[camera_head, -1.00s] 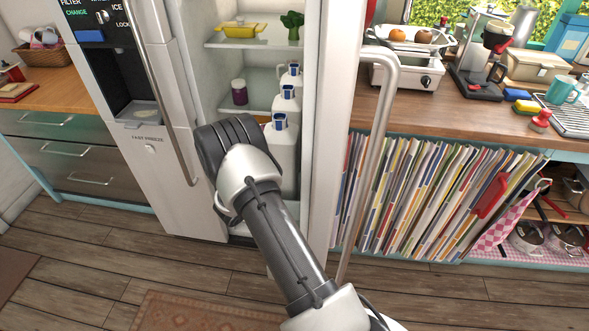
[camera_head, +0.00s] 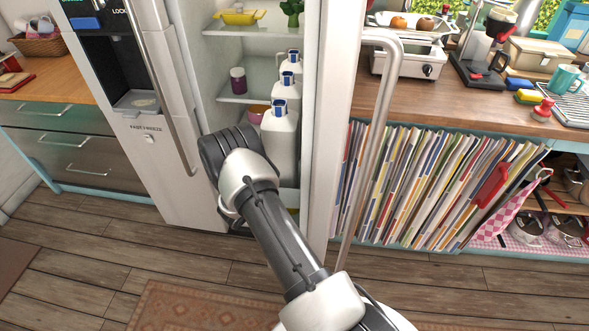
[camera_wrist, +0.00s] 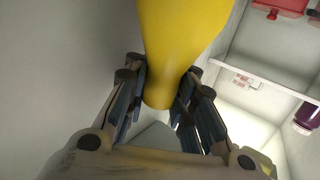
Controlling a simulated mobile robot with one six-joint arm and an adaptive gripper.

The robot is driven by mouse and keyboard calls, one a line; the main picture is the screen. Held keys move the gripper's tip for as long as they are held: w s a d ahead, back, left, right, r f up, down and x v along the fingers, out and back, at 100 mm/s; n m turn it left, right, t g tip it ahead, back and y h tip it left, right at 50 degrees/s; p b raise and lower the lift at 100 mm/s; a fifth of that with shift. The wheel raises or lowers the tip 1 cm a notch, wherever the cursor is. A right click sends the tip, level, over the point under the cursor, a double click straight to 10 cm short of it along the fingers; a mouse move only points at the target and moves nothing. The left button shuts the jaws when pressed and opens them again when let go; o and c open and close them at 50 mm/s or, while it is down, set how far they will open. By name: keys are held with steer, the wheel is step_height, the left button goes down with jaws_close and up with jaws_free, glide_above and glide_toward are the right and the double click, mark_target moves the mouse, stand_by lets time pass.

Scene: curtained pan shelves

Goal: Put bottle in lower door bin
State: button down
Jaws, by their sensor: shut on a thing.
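A yellow bottle (camera_wrist: 180,45) is between the fingers of my gripper (camera_wrist: 160,105) in the wrist view, and the fingers are shut on its narrow end. In the head view my wrist covers the fingers and the bottle, in front of the open fridge. The fridge door (camera_head: 335,110) stands open on the right. White jugs with blue caps stand in a row beside it, the nearest jug (camera_head: 281,145) just right of my wrist. I cannot clearly make out the lower door bin.
A purple jar (camera_head: 238,82) and a pink bowl (camera_head: 257,112) are inside the fridge. A yellow tray (camera_head: 240,17) and broccoli (camera_head: 291,9) sit on the upper shelf. The fridge handle (camera_head: 380,120) sticks out on the right. The wooden floor (camera_head: 90,245) is clear at left.

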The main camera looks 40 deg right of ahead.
steer(key=shift+f, duration=0.15)
steer(key=c, duration=1.2)
jaws_free()
steer(key=shift+c, duration=0.2)
steer(key=shift+f, duration=0.1)
steer(key=s+a+r, duration=0.1)
steer(key=a, duration=1.1)
steer(key=shift+s, duration=0.15)
steer(key=shift+r, duration=0.1)
steer(key=shift+c, duration=0.2)
jaws_close()
stand_by(0.4)
